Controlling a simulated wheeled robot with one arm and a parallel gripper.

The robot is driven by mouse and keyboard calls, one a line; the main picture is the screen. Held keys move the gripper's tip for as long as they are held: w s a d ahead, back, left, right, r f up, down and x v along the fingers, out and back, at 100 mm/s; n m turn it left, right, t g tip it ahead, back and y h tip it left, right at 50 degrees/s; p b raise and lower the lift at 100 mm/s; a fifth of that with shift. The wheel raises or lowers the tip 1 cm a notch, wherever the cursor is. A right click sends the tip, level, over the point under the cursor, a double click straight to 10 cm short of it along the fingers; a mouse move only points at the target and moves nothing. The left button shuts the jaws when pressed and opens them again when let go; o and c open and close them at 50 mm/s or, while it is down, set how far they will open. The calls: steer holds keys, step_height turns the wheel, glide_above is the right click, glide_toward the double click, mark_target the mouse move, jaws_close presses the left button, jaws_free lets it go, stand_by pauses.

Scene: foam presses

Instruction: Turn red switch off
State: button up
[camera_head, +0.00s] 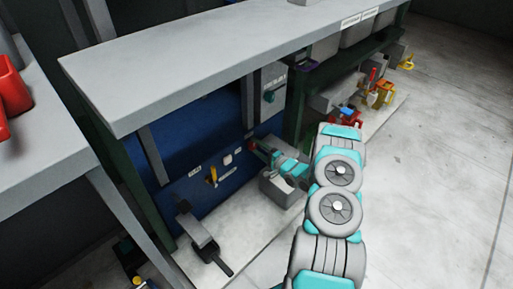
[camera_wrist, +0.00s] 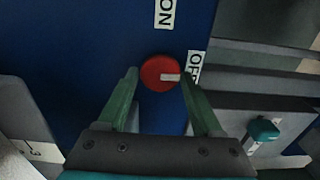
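In the wrist view a round red switch (camera_wrist: 153,72) sits on a blue panel (camera_wrist: 95,30). Its white mark points right, towards the OFF label (camera_wrist: 195,66); the ON label (camera_wrist: 166,12) is at the top. My gripper (camera_wrist: 158,77) has its two green fingers apart, one at each side of the switch. The right fingertip overlaps the switch's edge by the white mark; I cannot tell whether either finger touches it. In the head view my gripper (camera_head: 262,152) is at the blue panel (camera_head: 190,200), and little of the switch can be made out there.
A grey worktop (camera_head: 200,65) overhangs the panel. A yellow-handled lever (camera_head: 212,176) is on the panel left of my gripper. A grey box with a teal knob (camera_head: 270,95) is above, and a grey block (camera_head: 282,188) is below. The floor at the right (camera_head: 440,150) is clear.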

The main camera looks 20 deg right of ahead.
steer(key=shift+o, duration=1.3)
steer(key=v, duration=0.8)
